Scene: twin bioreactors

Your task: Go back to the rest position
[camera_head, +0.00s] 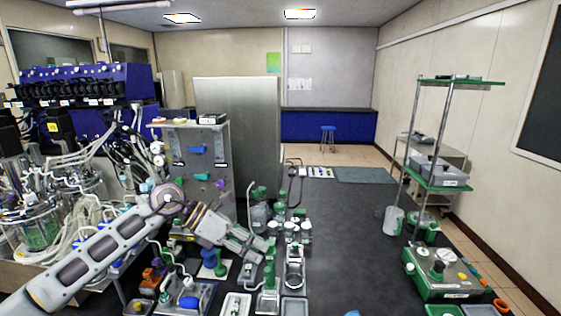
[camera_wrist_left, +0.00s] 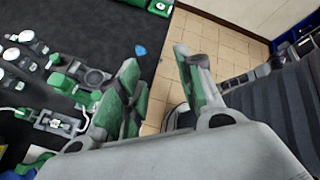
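My left arm (camera_head: 100,252) comes in from the left over the bench, and its gripper (camera_head: 262,250) hangs above the bottles and holders there. In the left wrist view the two green-padded fingers of this gripper (camera_wrist_left: 157,82) stand apart. Nothing shows between them; only floor and bench edge lie behind. My right gripper is in neither view.
Capped bottles (camera_head: 290,231) and green holders stand close to the left gripper. A bioreactor rig with tubing (camera_head: 40,215) is at left. A shelf rack (camera_head: 447,178) and green box (camera_head: 447,275) are at right. The middle of the dark bench (camera_head: 345,225) is clear.

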